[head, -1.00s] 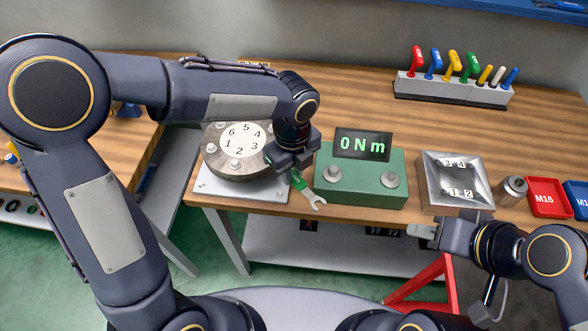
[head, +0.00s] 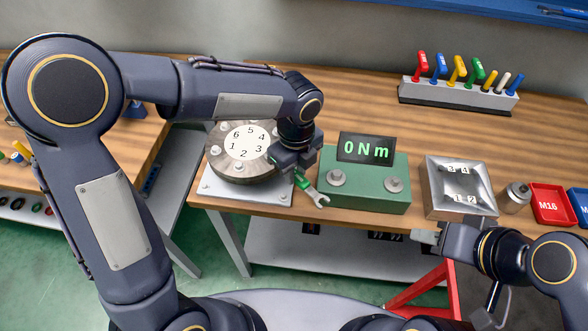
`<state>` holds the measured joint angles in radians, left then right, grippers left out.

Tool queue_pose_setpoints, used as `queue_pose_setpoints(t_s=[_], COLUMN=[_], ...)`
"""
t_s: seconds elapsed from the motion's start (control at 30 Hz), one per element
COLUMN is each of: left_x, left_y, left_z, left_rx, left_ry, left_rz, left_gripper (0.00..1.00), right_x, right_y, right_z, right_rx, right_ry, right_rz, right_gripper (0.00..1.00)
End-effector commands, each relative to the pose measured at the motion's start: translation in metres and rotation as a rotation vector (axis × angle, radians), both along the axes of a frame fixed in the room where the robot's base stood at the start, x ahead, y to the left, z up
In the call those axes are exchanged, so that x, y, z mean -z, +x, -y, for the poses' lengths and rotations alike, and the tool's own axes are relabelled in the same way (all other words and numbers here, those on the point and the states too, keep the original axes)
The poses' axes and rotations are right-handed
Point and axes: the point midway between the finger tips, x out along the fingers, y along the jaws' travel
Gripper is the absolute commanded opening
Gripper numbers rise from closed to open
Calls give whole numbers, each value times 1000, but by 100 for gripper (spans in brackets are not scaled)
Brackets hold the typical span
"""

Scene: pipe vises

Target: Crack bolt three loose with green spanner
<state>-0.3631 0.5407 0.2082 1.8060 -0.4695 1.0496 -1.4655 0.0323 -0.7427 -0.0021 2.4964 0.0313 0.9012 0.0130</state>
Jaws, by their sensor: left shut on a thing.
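The green spanner (head: 305,183) is in my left gripper (head: 295,165), which is shut on it. The spanner's grey open end (head: 318,198) points down and right, over the front edge near the green tester. The round flange (head: 232,172) with the numbered white disc (head: 247,141) is just left of that gripper. Bolts show at its left and front. The bolt beside number 3 is hidden behind my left gripper. My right gripper (head: 428,238) is in front of the bench at the right, and its finger gap is unclear.
The green tester (head: 365,187) reads 0 Nm on its display (head: 366,149). A metal tray (head: 450,212) with numbered cells, a steel cylinder (head: 515,197) and a red M16 bin (head: 552,203) stand to its right. A tool rack (head: 455,97) is at the back.

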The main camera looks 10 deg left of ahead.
Motion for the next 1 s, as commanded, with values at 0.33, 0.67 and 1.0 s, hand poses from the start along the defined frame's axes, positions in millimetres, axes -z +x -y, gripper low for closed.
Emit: queue_pose_setpoints(t_s=[0.33, 0.67, 1.0], left_x=[-1, 0, 0], left_y=[3, 10, 12], left_z=[2, 8, 9], left_rx=[-45, -145, -174], left_ry=[-2, -2, -2], left_rz=[1, 1, 1], left_gripper=[0, 0, 0], right_x=[0, 0, 0], right_y=[0, 0, 0], right_z=[0, 0, 0], right_rx=[0, 0, 0], right_ry=[0, 0, 0], right_rz=[0, 0, 0], right_gripper=[36, 36, 36])
